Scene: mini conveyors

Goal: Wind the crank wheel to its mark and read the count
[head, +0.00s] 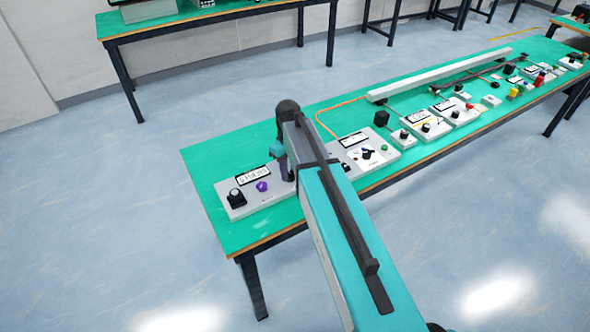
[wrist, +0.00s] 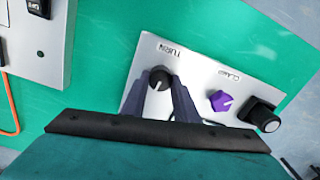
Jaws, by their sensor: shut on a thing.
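A grey panel (head: 278,193) lies on the near left end of the green bench. In the wrist view the panel (wrist: 200,72) carries a black round knob (wrist: 159,77) with a pale line, beside a label that seems to read TURN. This knob seems to be the crank wheel. My gripper (wrist: 165,88) is shut on it, one dark finger on each side. In the head view my gripper (head: 285,172) is over the panel and hides the knob. A white plate (head: 253,175) on the panel has print too small to read. I cannot make out the mark.
A purple knob (wrist: 221,100) and a larger black knob (wrist: 262,114) stand right of my gripper in the wrist view. Another grey panel (head: 372,158) sits close by, and more devices line the bench (head: 215,165). An orange cable (head: 318,118) runs behind.

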